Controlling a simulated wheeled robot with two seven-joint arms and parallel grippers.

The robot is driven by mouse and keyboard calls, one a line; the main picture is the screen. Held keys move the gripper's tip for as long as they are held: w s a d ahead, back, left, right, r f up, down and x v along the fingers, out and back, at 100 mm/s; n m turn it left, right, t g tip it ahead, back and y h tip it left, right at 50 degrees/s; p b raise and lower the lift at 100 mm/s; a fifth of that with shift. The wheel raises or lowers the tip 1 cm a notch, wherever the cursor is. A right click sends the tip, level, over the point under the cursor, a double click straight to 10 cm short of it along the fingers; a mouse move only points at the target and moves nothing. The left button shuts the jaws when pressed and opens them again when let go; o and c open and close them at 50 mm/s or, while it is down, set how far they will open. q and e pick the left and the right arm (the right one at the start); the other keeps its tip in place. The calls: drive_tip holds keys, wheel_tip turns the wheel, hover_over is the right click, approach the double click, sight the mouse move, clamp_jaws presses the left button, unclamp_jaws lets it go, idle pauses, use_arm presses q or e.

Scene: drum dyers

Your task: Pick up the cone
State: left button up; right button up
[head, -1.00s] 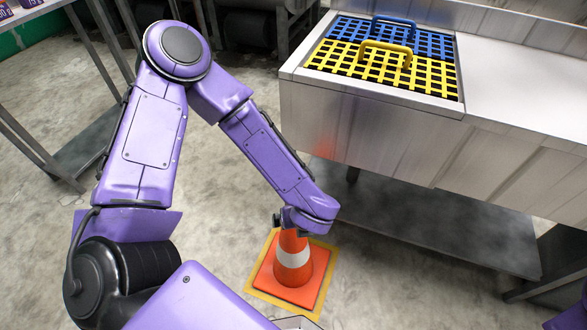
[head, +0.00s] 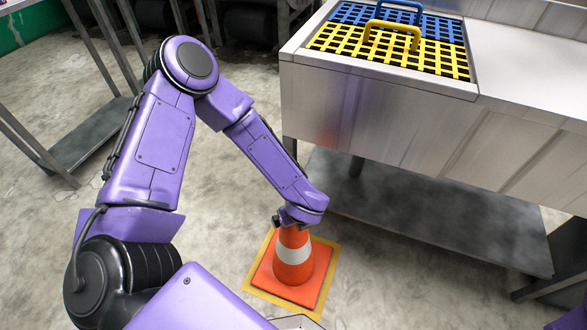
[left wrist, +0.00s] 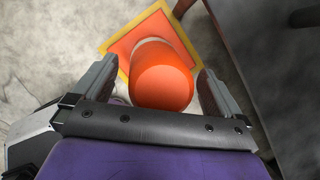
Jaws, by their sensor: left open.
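The orange cone (head: 293,262) with a white band stands upright on the floor, its square base inside a yellow-bordered square (head: 265,296). My left gripper (head: 292,219) is at the cone's top in the head view. In the left wrist view the cone's top (left wrist: 163,78) lies between the two open fingers of my left gripper (left wrist: 165,90). Slim gaps seem to show on both sides, so the fingers are around the cone but not shut on it. The cone's tip is partly hidden by my gripper in the head view. My right gripper is not in view.
A metal bench (head: 400,110) with a yellow grid (head: 390,48) and a blue grid (head: 415,18), each with a handle, stands right of the cone. Its low shelf (head: 430,215) is near the cone. A metal rack (head: 95,135) stands at left. Floor left of the cone is clear.

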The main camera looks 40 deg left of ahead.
use_arm(q)
clamp_jaws()
drive_tip(key=shift+r, duration=0.15)
